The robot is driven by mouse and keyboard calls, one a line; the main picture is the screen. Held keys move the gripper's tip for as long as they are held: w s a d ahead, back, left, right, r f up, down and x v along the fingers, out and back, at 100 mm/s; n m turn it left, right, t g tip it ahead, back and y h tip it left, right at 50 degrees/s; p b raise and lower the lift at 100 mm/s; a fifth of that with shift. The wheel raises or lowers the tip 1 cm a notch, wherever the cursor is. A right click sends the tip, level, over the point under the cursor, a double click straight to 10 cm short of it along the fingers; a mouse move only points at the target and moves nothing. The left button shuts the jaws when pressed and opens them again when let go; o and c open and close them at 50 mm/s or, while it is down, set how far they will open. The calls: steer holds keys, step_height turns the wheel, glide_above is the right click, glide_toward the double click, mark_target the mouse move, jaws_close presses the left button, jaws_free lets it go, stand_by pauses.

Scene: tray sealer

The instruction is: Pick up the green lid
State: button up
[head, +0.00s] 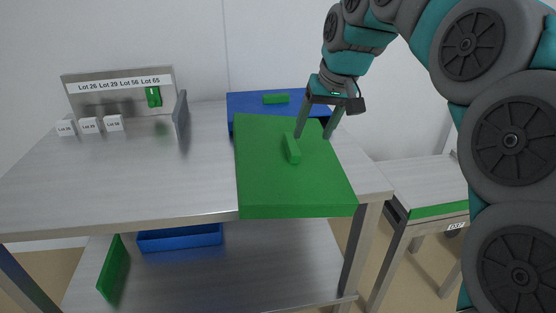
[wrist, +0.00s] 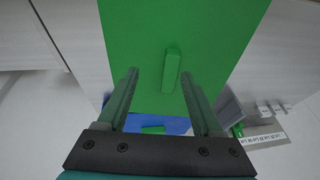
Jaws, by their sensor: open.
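A green lid (head: 290,185) lies flat on the metal table, its front edge at or slightly past the table's front edge. A raised green handle bar (head: 291,148) stands on its top. My gripper (head: 314,136) is open above the lid, with its fingers pointing down near the handle. In the wrist view the lid (wrist: 200,30) fills the upper middle, and its handle (wrist: 171,70) shows between and beyond the two open fingers (wrist: 163,85). The fingers hold nothing. I cannot tell whether a fingertip touches the lid.
A blue tray or lid (head: 250,102) with a green bar lies behind. A sign panel (head: 120,87), small labelled blocks (head: 89,125) and an upright grey plate (head: 180,115) stand at left. The lower shelf holds a blue tray (head: 180,238) and a leaning green panel (head: 114,267). A second table (head: 425,180) is at right.

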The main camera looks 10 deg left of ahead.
mark_target(293, 142)
steer(key=shift+t, duration=0.3)
steer(key=w+a+f, duration=0.4)
steer(key=f, duration=0.1)
steer(key=shift+w+a+p, duration=0.2)
steer(key=shift+w+p, duration=0.1)
steer(key=shift+p, duration=0.1)
steer(key=shift+w+f, duration=0.1)
steer(key=shift+f, duration=0.15)
steer(key=shift+f, duration=0.25)
jaws_close()
stand_by(0.6)
